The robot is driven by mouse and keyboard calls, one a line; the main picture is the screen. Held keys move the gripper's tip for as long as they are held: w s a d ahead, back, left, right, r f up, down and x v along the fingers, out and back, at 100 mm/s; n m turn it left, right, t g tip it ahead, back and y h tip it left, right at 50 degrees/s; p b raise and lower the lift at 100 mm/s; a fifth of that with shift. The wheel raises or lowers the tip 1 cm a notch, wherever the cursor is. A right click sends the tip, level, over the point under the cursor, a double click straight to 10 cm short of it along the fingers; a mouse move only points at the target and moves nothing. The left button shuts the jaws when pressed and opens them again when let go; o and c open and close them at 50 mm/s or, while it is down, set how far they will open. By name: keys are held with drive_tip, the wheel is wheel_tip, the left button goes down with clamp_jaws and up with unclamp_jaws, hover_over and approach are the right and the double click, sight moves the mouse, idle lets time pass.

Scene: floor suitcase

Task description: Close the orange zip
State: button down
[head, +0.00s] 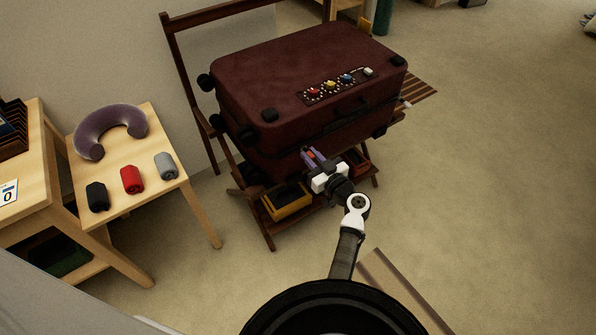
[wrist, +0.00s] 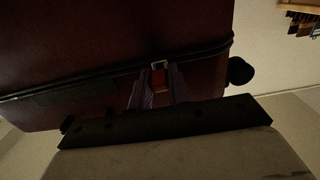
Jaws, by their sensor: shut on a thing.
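A dark maroon suitcase (head: 270,75) lies shut on a wooden folding rack, its front side towards me. It also fills the upper left of the wrist view (wrist: 60,45). A dark zip line (wrist: 100,74) runs across its side in the wrist view. The orange zip pull (wrist: 160,78) shows reddish-orange under a pale metal slider on that line. My gripper (head: 310,155) is at the suitcase's front side; in the wrist view its fingers (wrist: 159,88) are shut on the pull.
On the lid is a panel (head: 338,86) with several coloured knobs. A yellow bin (head: 287,202) sits on the rack's lower shelf. A wooden table (head: 150,150) at left holds a purple neck pillow (head: 108,128) and rolled black, red and grey cloths. Floor at right is clear.

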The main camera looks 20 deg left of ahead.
sight(320, 136)
drive_tip(key=w+d+b, duration=0.1)
drive_tip(key=w+b, duration=0.1)
drive_tip(key=w+d+b, duration=0.2)
drive_tip(key=shift+w+d+f, duration=0.1)
drive_tip(key=shift+w+d, duration=0.05)
drive_tip(key=shift+w, duration=0.15)
drive_tip(key=shift+w+d+r+b, duration=0.25)
drive_tip(key=shift+w+d+b, duration=0.15)
drive_tip(key=shift+w+b, duration=0.1)
drive_tip(key=c, duration=1.3)
unclamp_jaws()
drive_tip(key=shift+c, duration=0.2)
drive_tip(key=shift+f, duration=0.1)
drive_tip(key=shift+s+d, duration=0.1)
drive_tip(key=shift+d, duration=0.05)
drive_tip(key=b+v, duration=0.2)
drive_tip(key=v, duration=1.1)
drive_tip(key=shift+s+d, duration=0.2)
